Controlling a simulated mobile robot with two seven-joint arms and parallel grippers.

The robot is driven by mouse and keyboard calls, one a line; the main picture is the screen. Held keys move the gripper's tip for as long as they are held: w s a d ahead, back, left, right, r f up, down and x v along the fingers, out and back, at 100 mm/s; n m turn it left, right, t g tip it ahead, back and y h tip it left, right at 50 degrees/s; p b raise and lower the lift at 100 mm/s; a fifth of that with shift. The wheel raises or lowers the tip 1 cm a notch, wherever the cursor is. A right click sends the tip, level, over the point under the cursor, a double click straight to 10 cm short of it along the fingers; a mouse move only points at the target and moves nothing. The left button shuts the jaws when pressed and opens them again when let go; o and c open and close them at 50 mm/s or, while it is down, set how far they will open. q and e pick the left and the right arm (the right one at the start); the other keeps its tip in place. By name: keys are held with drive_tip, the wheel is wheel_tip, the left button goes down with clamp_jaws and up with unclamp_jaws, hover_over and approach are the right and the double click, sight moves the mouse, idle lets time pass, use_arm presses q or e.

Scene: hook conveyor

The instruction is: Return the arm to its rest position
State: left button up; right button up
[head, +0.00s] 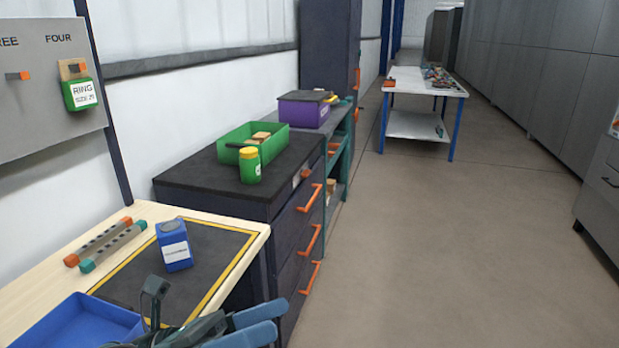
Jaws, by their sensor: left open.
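My left gripper (158,308) is at the bottom edge, low over the front of the wooden table, with dark fingers and blue-grey parts of my arm beside it. It is open, and I see nothing held in it. It is just right of a blue tray (85,322) and in front of a blue box with a white label (174,245), apart from that box. The lower part of the gripper is cut off by the frame. My right gripper is not in view.
The wooden table (150,212) carries a yellow-edged dark mat (205,245) and two bars with holes (100,243). A dark drawer cabinet (190,178) with a green bin (232,150) and green jar (250,165) stands beyond. A hook board (45,100) is left. Floor at right is clear.

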use_arm(q)
drive_tip(key=w+a+f+n+t+y+p, duration=0.15)
drive_tip(key=w+f+n+t+y, duration=0.35)
drive_tip(key=n, duration=0.6)
drive_tip(key=a+f+n+t+y, duration=0.2)
drive_tip(key=a+n+t+y, duration=0.15)
drive_tip(key=n+t, duration=0.6)
drive_tip(key=s+a+f+n+g+y, duration=0.1)
drive_tip(key=f+n+y, duration=0.3)
drive_tip(key=f+n, duration=0.4)
drive_tip(key=s+a+f+n+g+y, duration=0.2)
drive_tip(key=s+f+n+g+y, duration=0.1)
drive_tip(key=f+n, duration=0.5)
drive_tip(key=shift+s+a+n+g+y+p, duration=0.2)
drive_tip(key=shift+n+g+y+p, duration=0.25)
drive_tip(key=shift+y, duration=0.4)
drive_tip(key=s+f+n+g, duration=0.1)
drive_tip(key=s+f, duration=0.1)
drive_tip(key=s+f+n+g, duration=0.1)
drive_tip(key=f, duration=0.1)
drive_tip(key=s+f+n+g, duration=0.1)
drive_tip(key=s+f, duration=0.1)
drive_tip(key=shift+s+d+f+n+g+y, duration=0.15)
drive_tip(key=shift+s+f+n+g+y, duration=0.2)
drive_tip(key=shift+f+n+g+y, duration=0.05)
drive_tip(key=shift+c, duration=0.2)
